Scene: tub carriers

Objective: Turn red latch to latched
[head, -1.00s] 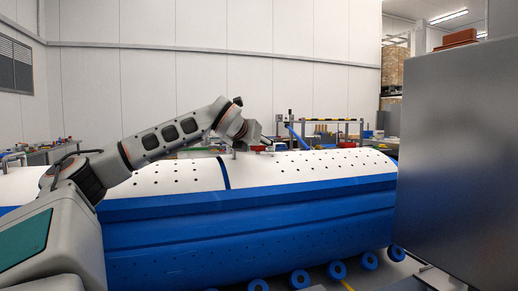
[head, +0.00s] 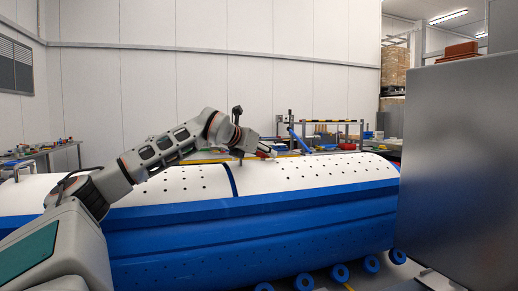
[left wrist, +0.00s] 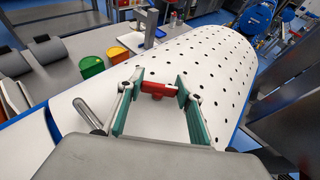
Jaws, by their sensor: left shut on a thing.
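The red latch (left wrist: 158,87) is a small red bar on a short red base on the white curved top of the tub carrier (left wrist: 215,48). In the head view the left gripper (head: 262,149) reaches over the white top from the left. A small part of the red latch (head: 266,149) shows at its tip. My right gripper is in neither view.
The carrier's blue side (head: 250,238) fills the lower middle of the head view. A large grey panel (head: 460,160) stands at the right.

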